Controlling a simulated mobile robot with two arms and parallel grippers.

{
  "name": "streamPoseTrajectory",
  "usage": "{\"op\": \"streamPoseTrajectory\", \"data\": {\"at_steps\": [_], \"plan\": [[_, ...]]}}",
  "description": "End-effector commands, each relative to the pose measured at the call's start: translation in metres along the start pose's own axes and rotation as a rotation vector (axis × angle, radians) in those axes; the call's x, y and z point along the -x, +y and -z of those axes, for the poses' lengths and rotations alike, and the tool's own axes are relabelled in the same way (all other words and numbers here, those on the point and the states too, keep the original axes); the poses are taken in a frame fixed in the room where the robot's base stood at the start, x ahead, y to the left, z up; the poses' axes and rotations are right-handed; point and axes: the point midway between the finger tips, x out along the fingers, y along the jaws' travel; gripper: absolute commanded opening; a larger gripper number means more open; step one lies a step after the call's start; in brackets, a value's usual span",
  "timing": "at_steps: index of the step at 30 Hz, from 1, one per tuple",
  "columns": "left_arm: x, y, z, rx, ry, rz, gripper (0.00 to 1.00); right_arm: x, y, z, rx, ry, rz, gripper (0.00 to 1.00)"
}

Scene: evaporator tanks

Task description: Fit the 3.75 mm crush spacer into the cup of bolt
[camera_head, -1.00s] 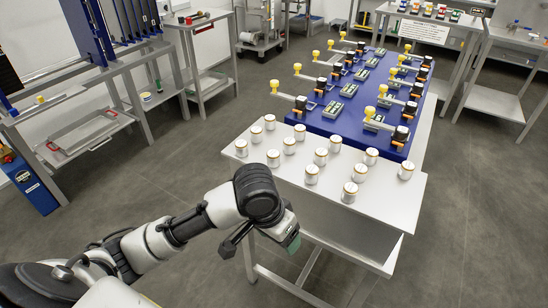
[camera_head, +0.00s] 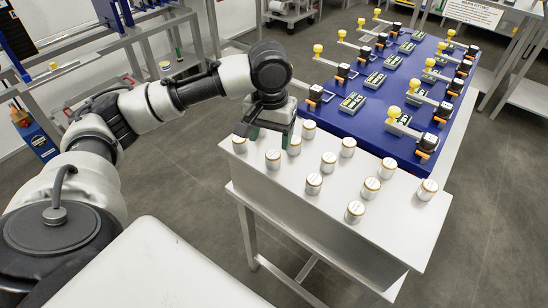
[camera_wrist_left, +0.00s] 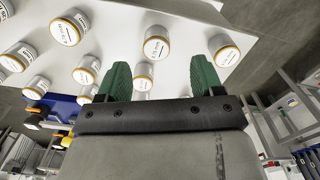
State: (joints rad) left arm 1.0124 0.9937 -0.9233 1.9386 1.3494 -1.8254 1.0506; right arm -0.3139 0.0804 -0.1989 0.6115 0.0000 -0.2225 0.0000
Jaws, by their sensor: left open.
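Several white spacer jars with gold rims stand on the near end of the white table, among them one jar (camera_head: 313,184) in the middle and one (camera_head: 355,211) near the front edge. Their labels are too small to read surely, so I cannot tell which is 3.75 mm. My left gripper (camera_head: 271,136) hangs over the left end of the jars, open and empty. In the left wrist view its green fingers (camera_wrist_left: 160,75) are apart, with one jar (camera_wrist_left: 157,42) ahead of the gap. I cannot single out the bolt's cup. My right gripper is not in view.
Behind the jars, a blue board (camera_head: 370,130) carries rows of fixtures with yellow knobs (camera_head: 393,112) and green-grey plates (camera_head: 353,102). A rack with a tray stands at the left. Grey floor is free beside the table.

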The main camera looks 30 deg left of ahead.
Motion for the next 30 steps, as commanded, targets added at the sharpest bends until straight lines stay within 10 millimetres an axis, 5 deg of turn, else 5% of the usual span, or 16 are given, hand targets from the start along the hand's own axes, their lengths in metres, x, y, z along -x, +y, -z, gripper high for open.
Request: {"op": "streamPoseTrajectory", "data": {"at_steps": [5,15,24,30], "plan": [[-0.014,0.0,0.0,-0.001,-0.001,0.0,0.67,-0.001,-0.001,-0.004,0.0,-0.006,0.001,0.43],[-0.059,0.004,-0.001,-0.002,-0.001,0.0,0.67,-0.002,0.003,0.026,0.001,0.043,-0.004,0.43],[-0.063,0.004,-0.001,-0.003,0.002,0.0,0.67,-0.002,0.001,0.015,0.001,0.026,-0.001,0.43],[-0.063,0.004,-0.001,-0.003,0.002,0.0,0.36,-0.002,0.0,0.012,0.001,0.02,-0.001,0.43]]}}
